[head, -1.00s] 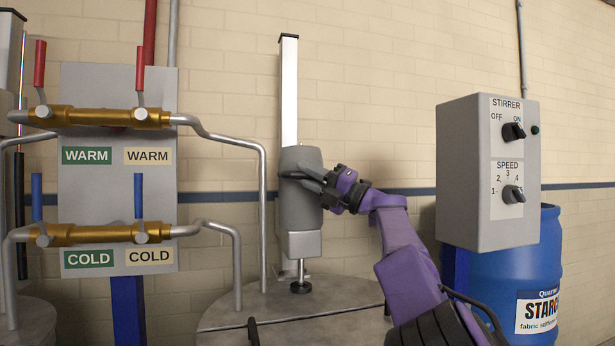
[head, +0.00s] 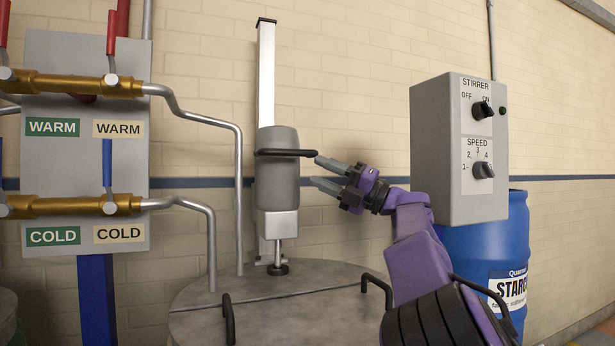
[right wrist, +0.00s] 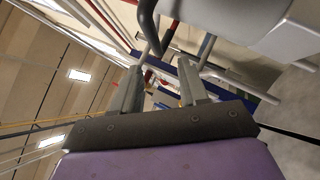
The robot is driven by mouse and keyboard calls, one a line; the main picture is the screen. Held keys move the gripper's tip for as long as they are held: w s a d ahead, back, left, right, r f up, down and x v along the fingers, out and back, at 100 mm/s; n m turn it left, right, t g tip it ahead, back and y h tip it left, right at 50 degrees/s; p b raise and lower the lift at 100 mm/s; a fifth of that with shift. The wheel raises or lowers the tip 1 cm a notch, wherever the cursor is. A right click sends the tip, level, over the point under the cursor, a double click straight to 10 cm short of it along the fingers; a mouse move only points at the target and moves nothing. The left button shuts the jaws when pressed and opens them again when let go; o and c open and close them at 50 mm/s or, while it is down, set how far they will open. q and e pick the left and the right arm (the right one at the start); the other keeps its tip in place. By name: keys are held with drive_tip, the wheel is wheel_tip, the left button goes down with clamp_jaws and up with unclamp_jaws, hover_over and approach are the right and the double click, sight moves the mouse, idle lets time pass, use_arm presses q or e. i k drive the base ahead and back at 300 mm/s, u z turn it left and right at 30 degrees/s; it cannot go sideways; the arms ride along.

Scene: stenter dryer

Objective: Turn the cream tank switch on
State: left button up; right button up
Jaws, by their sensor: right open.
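The grey control box (head: 432,150) on the right carries a black STIRRER knob (head: 482,110), which appears turned towards ON, and a black SPEED knob (head: 483,171) below. My right gripper (head: 316,171) is open and empty, left of the box and pointing left. Its fingertips are close to the right end of the black handle (head: 286,153) on the grey stirrer motor (head: 277,185); whether they touch is unclear. The right wrist view shows the two fingers (right wrist: 158,90) apart, with the handle (right wrist: 147,22) beyond them. The left gripper is not in view.
The round tank lid (head: 290,300) with black handles lies below the motor. Valve pipes (head: 205,110) with cream and green WARM and COLD labels are on the left. A blue starch drum (head: 485,260) stands under the box.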

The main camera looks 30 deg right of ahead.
sight(482, 110)
drive_tip(key=k, duration=1)
